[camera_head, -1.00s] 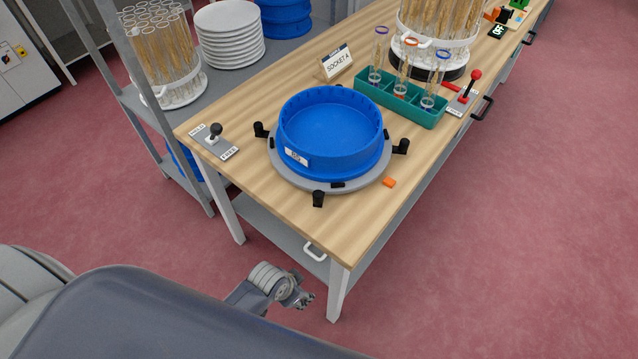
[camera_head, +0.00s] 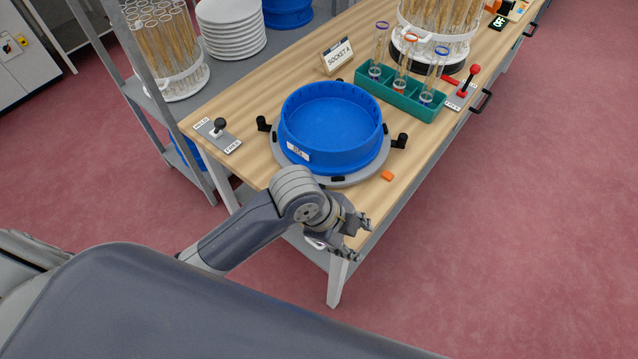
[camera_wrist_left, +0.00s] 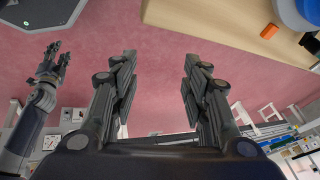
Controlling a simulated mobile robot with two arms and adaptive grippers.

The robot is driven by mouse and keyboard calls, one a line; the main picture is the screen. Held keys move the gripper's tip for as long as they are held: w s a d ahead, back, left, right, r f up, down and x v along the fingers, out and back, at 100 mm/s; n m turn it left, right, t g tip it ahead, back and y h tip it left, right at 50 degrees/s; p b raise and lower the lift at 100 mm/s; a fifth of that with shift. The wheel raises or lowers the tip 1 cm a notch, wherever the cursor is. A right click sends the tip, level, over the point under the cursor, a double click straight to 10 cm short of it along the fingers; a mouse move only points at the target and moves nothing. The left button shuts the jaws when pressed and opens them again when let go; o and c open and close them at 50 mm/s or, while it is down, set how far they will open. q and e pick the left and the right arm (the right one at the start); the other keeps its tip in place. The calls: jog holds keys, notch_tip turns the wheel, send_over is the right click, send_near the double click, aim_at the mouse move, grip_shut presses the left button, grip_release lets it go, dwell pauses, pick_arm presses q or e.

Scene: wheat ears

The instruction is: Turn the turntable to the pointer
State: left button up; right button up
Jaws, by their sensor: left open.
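The turntable, a grey disc (camera_head: 372,173) carrying a round blue tray (camera_head: 333,118) with a white label at its front left, sits on the wooden table. A small orange piece (camera_head: 387,176), likely the pointer, lies just right of the disc. My left gripper (camera_head: 358,238) is open and empty in front of the turntable, by the table's near corner. In the left wrist view its fingers (camera_wrist_left: 160,62) are apart with floor between them; the orange piece (camera_wrist_left: 269,31) and tray edge (camera_wrist_left: 298,12) show upper right. My right gripper (camera_wrist_left: 56,62) shows at left there, its opening unclear.
A HOLD/FREE lever (camera_head: 219,127) is at left. A green rack (camera_head: 402,95) with tubes, a SOCKET A sign (camera_head: 337,58) and a red lever (camera_head: 468,80) are behind. Floor at right is clear.

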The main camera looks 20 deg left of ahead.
pick_arm(q)
jog(key=w+a+r+m+g+y, duration=0.1)
jog(key=w+a+r+m+y, duration=0.15)
jog(key=w+a+m, duration=0.5)
jog(key=w+a+r+m+g+y, duration=0.25)
jog(key=w+a+m, duration=0.2)
jog(key=m, duration=0.65)
jog(key=shift+t, duration=0.35)
notch_tip(320, 180, down, 10)
jog(key=shift+w+d+r+p, duration=0.1)
jog(key=shift+w+p, duration=0.05)
jog(key=shift+p, duration=0.8)
grip_shut()
